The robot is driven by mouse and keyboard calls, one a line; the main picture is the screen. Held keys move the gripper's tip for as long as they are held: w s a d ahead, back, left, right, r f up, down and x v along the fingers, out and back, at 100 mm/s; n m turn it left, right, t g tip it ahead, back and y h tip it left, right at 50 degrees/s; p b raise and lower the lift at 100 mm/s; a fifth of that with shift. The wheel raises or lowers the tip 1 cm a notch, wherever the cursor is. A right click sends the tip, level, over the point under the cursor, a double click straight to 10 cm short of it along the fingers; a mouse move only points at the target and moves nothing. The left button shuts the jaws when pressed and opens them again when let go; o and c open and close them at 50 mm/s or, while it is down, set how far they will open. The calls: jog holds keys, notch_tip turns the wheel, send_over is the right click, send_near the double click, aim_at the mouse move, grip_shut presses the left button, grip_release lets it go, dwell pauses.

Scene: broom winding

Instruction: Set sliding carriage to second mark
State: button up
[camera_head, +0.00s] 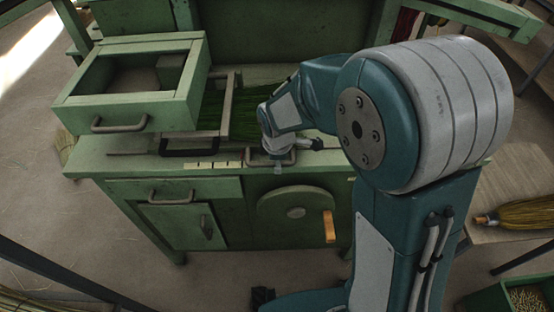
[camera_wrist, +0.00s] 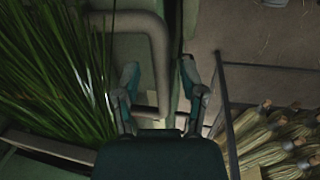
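The sliding carriage looks to be the pale upright frame (camera_head: 228,108) on the green bench, beside the green straw; which parts belong to it is hard to tell. A row of pale marks (camera_head: 213,165) lies along the bench's front edge. My gripper (camera_head: 278,165) is low at that edge, right of the marks, at a grey U-shaped handle (camera_head: 290,158). In the wrist view my gripper (camera_wrist: 160,85) has its fingers apart, with the handle's bar (camera_wrist: 159,60) showing between them. I cannot tell whether they touch it.
A green open-topped box (camera_head: 130,105) with its own handle stands at the bench's left. A dark bracket (camera_head: 188,147) sits left of the marks. A disc (camera_head: 295,212) with an orange grip is on the bench front. Green straw (camera_wrist: 50,80) lies left of my fingers.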

aim_at(260, 163)
jog(key=shift+a, duration=0.1)
grip_shut()
jog(key=shift+w+a, duration=0.1)
jog(key=shift+a, duration=2.2)
jog(key=shift+o, duration=1.6)
grip_release()
jog(key=shift+d, duration=0.1)
notch_tip(260, 163, up, 12)
jog(key=s, duration=0.2)
jog(key=shift+f, duration=0.2)
